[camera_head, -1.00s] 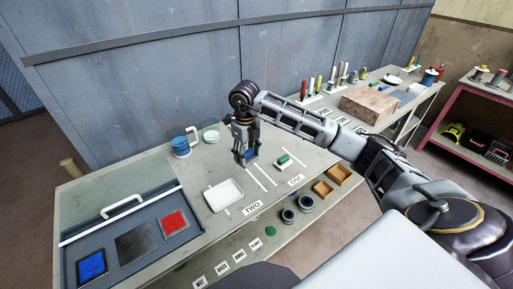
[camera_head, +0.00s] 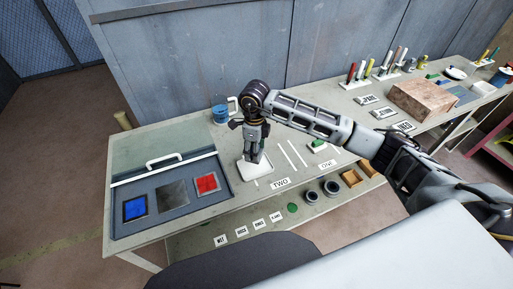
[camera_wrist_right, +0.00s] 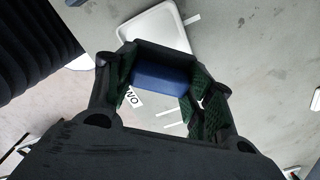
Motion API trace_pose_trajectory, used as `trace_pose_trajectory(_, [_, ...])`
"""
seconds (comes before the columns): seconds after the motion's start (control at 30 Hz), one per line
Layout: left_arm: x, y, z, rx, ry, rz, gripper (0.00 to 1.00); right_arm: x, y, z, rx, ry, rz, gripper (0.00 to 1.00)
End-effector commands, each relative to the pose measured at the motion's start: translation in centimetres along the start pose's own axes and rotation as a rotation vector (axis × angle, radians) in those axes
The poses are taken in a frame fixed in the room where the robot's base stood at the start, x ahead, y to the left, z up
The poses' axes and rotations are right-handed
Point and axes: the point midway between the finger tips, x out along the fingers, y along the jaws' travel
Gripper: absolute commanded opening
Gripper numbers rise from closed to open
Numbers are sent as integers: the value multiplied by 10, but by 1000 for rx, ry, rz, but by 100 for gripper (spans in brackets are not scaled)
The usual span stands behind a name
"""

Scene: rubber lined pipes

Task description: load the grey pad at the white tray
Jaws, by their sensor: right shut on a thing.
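The white tray (camera_head: 245,171) stands on the bench to the right of the case. My right gripper (camera_head: 255,158) points down over the tray and hides part of it. In the right wrist view the gripper (camera_wrist_right: 160,88) is shut on a blue block (camera_wrist_right: 161,77), with the white tray (camera_wrist_right: 150,36) beyond it. I cannot tell whether the block touches the tray. My left gripper is not in view.
A blue mug (camera_head: 220,114) stands behind the tray. A green block (camera_head: 318,145) on a white holder and white strips (camera_head: 291,153) lie to the right. The case's raised clear lid has a white handle (camera_head: 164,159). Bare bench shows around the strips.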

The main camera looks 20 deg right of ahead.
Motion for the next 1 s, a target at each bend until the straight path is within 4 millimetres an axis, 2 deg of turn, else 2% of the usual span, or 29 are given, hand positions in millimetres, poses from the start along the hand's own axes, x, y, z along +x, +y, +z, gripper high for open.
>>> trace_pose_trajectory(0.67, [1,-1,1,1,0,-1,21,2,0,0,-41,-1,0,34])
trace_pose_trajectory(1.0, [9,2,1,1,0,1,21,19,0,0,-41,-1,1,34])
